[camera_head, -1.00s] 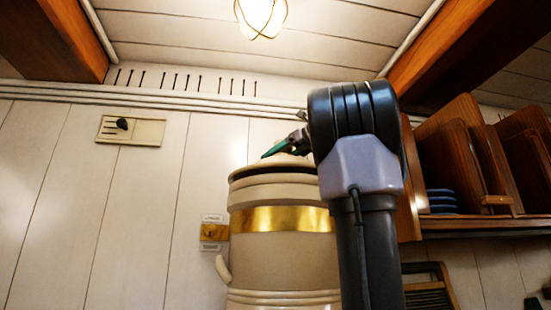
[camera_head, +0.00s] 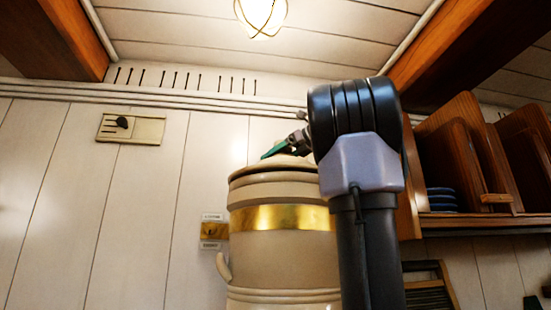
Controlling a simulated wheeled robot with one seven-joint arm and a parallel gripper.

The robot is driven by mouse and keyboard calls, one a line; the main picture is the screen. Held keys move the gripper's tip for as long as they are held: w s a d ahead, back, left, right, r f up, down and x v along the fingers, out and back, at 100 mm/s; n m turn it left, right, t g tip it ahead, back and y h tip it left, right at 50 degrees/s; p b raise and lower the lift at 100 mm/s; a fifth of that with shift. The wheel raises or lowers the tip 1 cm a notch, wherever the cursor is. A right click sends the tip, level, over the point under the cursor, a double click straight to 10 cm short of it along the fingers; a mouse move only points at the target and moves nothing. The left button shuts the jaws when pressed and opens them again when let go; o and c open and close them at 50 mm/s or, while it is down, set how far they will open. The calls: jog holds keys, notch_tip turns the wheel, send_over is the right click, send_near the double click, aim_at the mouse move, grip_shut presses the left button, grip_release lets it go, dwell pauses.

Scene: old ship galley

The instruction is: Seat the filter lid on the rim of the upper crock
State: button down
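The upper crock (camera_head: 270,255) is a tall beige vessel with a brass band, standing upright in the middle of the view. The filter lid (camera_head: 262,166) is a beige, low-domed disc at the top of the crock, with a dark line under its edge. I cannot tell from this low angle whether it lies flat on the rim all round. My gripper (camera_head: 270,154), with green fingertips, is at the top of the lid. My arm hides the lid's right part and the crock's right side. Whether the fingers are open or shut on the lid's knob cannot be seen.
A wooden rack (camera_head: 470,160) with dividers and blue stacked items stands on a shelf at the right. A small brass plate (camera_head: 214,231) is on the white panelled wall beside the crock. A lamp (camera_head: 262,15) hangs from the ceiling.

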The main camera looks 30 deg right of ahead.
jog(key=shift+f, duration=0.45)
dwell(0.3)
grip_release()
jog(key=shift+f, duration=0.1)
jog(key=v, duration=1)
jog(key=shift+s+d, duration=0.2)
jog(key=shift+s, duration=0.1)
